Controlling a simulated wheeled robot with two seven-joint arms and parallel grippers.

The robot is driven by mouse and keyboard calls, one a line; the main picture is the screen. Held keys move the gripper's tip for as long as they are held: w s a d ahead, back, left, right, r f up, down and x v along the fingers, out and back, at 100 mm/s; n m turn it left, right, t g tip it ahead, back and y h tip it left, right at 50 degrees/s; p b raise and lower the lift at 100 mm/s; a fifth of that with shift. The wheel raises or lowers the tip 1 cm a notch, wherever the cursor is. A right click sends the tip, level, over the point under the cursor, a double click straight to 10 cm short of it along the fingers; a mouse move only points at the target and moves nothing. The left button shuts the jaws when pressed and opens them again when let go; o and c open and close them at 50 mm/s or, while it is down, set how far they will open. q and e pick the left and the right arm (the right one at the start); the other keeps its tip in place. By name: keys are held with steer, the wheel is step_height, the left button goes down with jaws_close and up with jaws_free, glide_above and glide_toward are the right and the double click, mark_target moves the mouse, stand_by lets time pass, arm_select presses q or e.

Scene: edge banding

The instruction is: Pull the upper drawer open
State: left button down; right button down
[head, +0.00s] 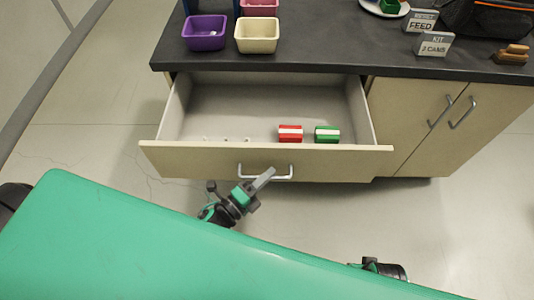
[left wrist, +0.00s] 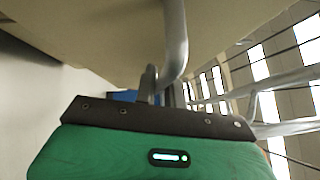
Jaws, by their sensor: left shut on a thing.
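The upper drawer (head: 215,158) is pulled well out from under the dark countertop in the head view. Its inside shows a red and white can (head: 290,133), a green and white can (head: 327,134) and several tiny pale bits at the left. My left gripper (head: 264,178) is at the left part of the drawer's metal bar handle (head: 283,178), shut on it. In the left wrist view the handle (left wrist: 175,45) runs down to the gripper in front of the beige drawer front (left wrist: 100,35). The fingertips are partly hidden there. My right gripper is not seen.
On the countertop (head: 330,50) stand a purple bin (head: 204,32), a cream bin (head: 257,35) and a pink bin (head: 259,6), with two signs, FEED (head: 422,20) and KIT 2 CANS (head: 434,43). Cabinet doors (head: 440,120) at the right are closed. Floor shows below the drawer.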

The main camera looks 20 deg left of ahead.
arm_select(q)
steer(key=s+d, duration=0.1)
steer(key=s, duration=0.5)
steer(key=shift+s+d, duration=0.15)
steer(key=shift+d, duration=0.25)
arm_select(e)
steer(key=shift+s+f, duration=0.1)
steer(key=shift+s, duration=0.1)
arm_select(q)
steer(key=c, duration=1.5)
jaws_free()
